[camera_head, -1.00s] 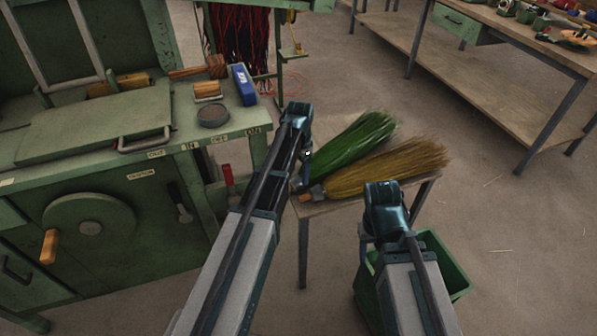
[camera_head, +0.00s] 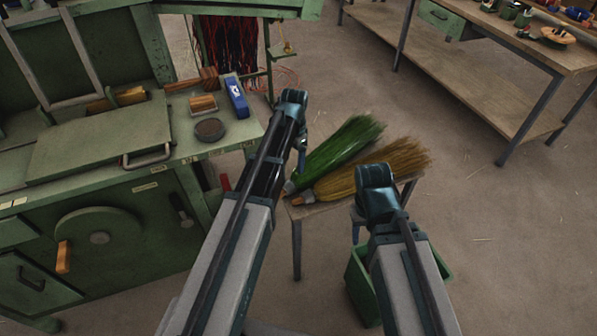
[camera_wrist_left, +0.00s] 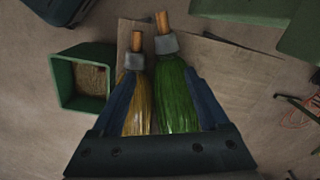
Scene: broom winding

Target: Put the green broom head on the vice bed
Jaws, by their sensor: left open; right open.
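The green broom head (camera_head: 340,148) lies on a small wooden stand beside the yellow broom head (camera_head: 375,170). Both also show in the left wrist view, green (camera_wrist_left: 176,95) on the right and yellow (camera_wrist_left: 136,100) on the left, with wooden stubs and grey collars. My left gripper (camera_head: 300,142) is open and empty above the collar end of the green broom; its fingers (camera_wrist_left: 160,98) straddle both brooms in the wrist view. My right gripper (camera_head: 357,232) is open and empty near the stand's front right. The green machine's top (camera_head: 100,140) is at left; I cannot tell which part is the vice bed.
A green bin (camera_head: 362,285) stands on the floor beside the stand (camera_head: 318,208), partly behind my right arm. A blue box (camera_head: 237,97), wooden blocks and a black disc (camera_head: 209,129) lie on the machine's right edge. A workbench (camera_head: 490,70) stands at the back right.

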